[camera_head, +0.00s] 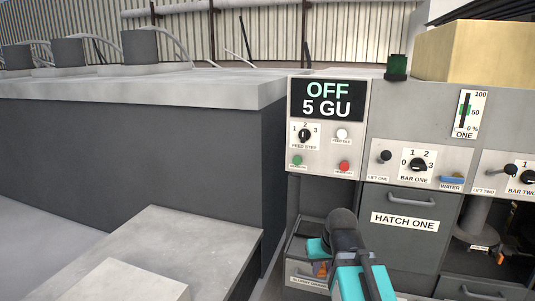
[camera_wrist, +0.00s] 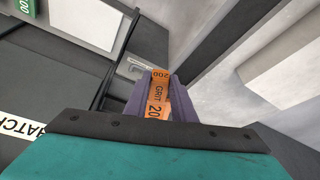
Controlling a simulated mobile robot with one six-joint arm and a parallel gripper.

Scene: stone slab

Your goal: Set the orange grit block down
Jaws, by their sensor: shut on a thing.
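The orange grit block (camera_wrist: 154,108) shows in the wrist view, with "GRIT" and "200" printed in black. My gripper (camera_wrist: 160,82) is shut on it, with one purple-grey finger on each side. In the head view my gripper points down at the lower middle, in front of an open drawer (camera_head: 296,248) under the control panel. A small orange patch of the block (camera_head: 320,268) shows there beside my gripper. My arm hides part of the drawer, and I cannot tell whether the block touches anything below.
A green piece with white digits (camera_wrist: 27,7) is at the top left of the wrist view. The closed hatch one (camera_head: 404,223) stands right of the drawer. A pale stone slab (camera_head: 170,250) lies at the lower left. The control panel (camera_head: 325,128) reads "OFF 5 GU".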

